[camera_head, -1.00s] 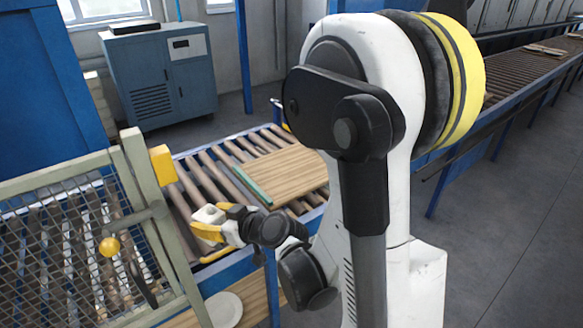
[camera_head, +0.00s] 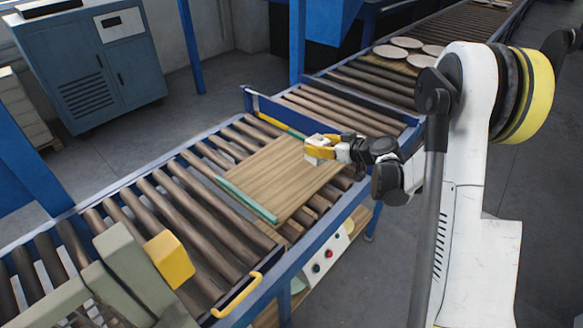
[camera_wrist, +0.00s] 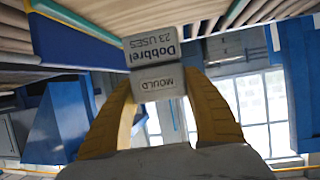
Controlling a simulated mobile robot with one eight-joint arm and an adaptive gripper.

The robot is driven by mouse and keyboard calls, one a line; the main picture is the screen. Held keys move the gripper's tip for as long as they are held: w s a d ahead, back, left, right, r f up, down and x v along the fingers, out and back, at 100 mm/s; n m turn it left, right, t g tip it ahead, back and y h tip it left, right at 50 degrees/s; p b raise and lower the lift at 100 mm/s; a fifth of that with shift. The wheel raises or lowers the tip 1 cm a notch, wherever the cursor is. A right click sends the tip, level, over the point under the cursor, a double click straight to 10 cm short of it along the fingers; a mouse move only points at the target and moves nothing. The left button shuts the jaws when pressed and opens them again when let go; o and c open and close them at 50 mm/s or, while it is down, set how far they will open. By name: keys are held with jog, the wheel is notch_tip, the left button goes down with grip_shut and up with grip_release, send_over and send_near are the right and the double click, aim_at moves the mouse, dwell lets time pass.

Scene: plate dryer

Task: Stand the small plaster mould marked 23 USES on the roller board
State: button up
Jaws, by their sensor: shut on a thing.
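The small plaster mould (camera_head: 316,149) is a whitish block in the head view. In the wrist view the mould (camera_wrist: 152,64) shows the printed words "Dobbrel", "23 USES" and "MOULD" upside down. My gripper (camera_wrist: 155,92) has its yellow fingers shut on the mould from both sides. In the head view my gripper (camera_head: 318,152) is over the far right part of the wooden roller board (camera_head: 262,178). The board lies flat on the rollers, with green strips at its left and far edges. I cannot tell whether the mould touches the board.
The roller conveyor (camera_head: 190,225) has a blue frame and a yellow handle (camera_head: 237,297) at the front. A second conveyor (camera_head: 385,84) carries round plates (camera_head: 408,50) at the back right. A yellow block (camera_head: 169,258) sits on the gate at lower left. Most of the board is bare.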

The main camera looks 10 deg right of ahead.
jog(key=w+d+f+n+y, duration=0.1)
jog(key=w+d, duration=0.4)
jog(key=w, duration=0.1)
jog(key=b, duration=0.4)
send_over(293, 177)
jog(key=shift+n+g+y, duration=0.3)
jog(key=shift+w+d+f, duration=0.1)
jog(key=shift+f, duration=5.6)
jog(key=shift+f, duration=0.2)
jog(key=o, duration=1.4)
jog(key=shift+r, duration=0.1)
